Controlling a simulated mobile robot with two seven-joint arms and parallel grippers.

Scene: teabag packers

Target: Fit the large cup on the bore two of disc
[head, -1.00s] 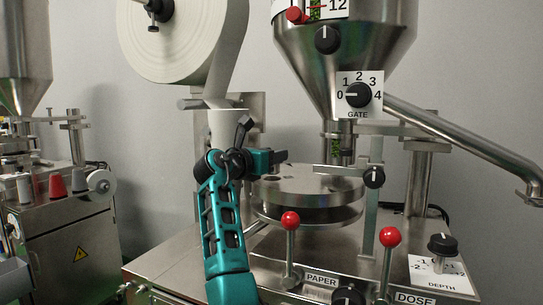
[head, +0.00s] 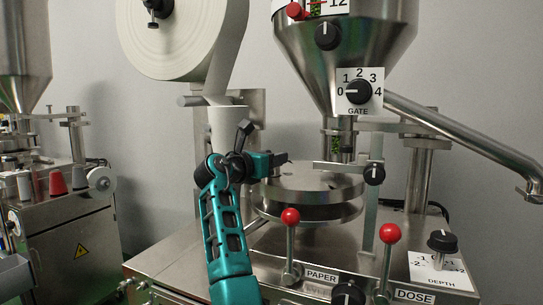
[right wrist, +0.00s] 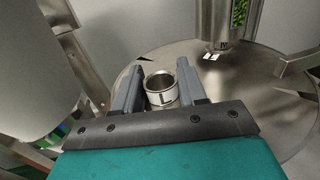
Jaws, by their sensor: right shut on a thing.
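My right gripper (head: 284,158) is at the left rear edge of the steel disc (head: 310,181), just above it. In the right wrist view the right gripper (right wrist: 157,88) is shut on the large cup (right wrist: 161,91), a short open metal cup with a white label marked L. The cup sits upright between the fingers, over the disc (right wrist: 180,66); whether it touches the disc cannot be told. The cup does not show clearly in the head view. Small white labels (right wrist: 210,57) lie on the disc below the filler tube. My left gripper is not in view.
The hopper (head: 340,60) and its tube stand over the disc, with a slanted chute (head: 460,140) to the right. A paper roll (head: 175,40) hangs at upper left. Red-knobbed levers (head: 290,217) rise in front. A second machine (head: 60,220) stands at left.

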